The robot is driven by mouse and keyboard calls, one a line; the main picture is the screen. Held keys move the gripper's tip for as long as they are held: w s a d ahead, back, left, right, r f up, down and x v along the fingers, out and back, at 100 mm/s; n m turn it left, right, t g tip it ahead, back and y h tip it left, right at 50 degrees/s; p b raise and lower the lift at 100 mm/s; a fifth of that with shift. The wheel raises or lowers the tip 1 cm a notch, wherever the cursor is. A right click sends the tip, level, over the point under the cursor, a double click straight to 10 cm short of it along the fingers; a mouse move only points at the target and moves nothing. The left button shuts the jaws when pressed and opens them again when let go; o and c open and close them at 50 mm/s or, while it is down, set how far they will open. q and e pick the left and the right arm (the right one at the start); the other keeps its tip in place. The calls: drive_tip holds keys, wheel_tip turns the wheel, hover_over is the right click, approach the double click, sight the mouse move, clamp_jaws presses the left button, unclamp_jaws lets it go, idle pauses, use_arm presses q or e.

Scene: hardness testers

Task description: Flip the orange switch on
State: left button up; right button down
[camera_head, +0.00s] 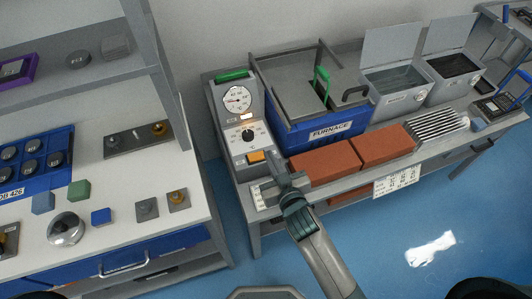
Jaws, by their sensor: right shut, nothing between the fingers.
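The orange switch (256,156) sits at the bottom of the white control panel (230,142), below a black knob and a round dial gauge. The panel stands at the left end of the blue furnace (330,132). My right gripper (272,172) is shut and empty, just below and to the right of the switch, very close to it. I cannot tell whether the fingertips touch the panel. The switch is mostly visible. My left gripper is not in view.
Red-brown bricks (325,165) lie in front of the furnace, right of my gripper. Two open-lidded metal boxes (395,80) stand farther right. A white bench (110,215) with small blocks is at left.

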drive_tip(key=b+v, duration=0.1)
drive_tip(key=v, duration=0.4)
drive_tip(key=shift+s+d+r, duration=0.1)
drive_tip(key=shift+s+d, duration=0.15)
drive_tip(key=shift+s, duration=0.1)
